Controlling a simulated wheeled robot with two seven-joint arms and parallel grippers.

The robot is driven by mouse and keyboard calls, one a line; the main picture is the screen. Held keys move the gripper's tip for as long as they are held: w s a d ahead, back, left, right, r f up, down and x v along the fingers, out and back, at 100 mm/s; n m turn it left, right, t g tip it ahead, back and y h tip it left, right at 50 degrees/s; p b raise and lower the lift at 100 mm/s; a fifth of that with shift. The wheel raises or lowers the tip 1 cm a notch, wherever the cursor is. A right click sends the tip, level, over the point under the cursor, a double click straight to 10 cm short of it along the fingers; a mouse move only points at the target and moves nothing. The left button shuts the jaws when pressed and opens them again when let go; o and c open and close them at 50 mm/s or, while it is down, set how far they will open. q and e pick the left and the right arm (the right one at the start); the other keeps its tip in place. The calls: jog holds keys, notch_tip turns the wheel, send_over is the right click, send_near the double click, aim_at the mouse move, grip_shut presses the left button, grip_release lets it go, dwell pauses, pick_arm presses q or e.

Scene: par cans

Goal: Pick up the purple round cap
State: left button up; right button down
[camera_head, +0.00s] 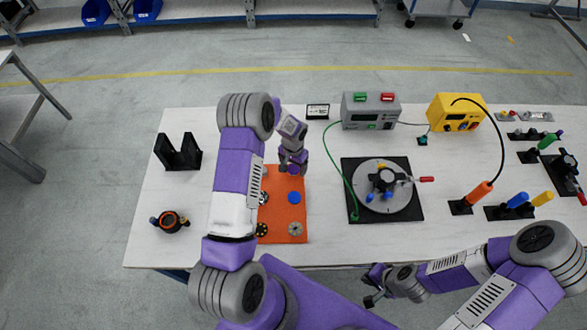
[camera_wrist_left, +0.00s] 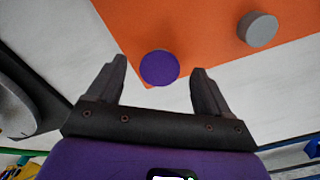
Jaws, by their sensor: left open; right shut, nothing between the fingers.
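The purple round cap (camera_wrist_left: 160,68) lies on the edge area of the orange mat (camera_wrist_left: 180,25) in the left wrist view. It appears between the two open fingers of my left gripper (camera_wrist_left: 159,70), with clear space on both sides. In the head view my left gripper (camera_head: 292,170) points down over the far right part of the orange mat (camera_head: 283,218); I cannot clearly make out the cap there, as the gripper covers that spot. My right gripper (camera_head: 371,288) is shut and empty near the table's front edge, away from the mat.
A grey round cap (camera_wrist_left: 258,29) lies near the purple one. A blue disc (camera_head: 294,198) and other round parts lie on the mat. A black plate with a round turntable (camera_head: 404,205) stands to the right. A grey box (camera_head: 370,110) and yellow box (camera_head: 456,112) stand behind.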

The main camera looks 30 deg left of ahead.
pick_arm(q)
jog(key=shift+f+b, duration=0.25)
jog(key=shift+b, duration=0.15)
dwell(0.4)
jog(key=c, duration=1.1)
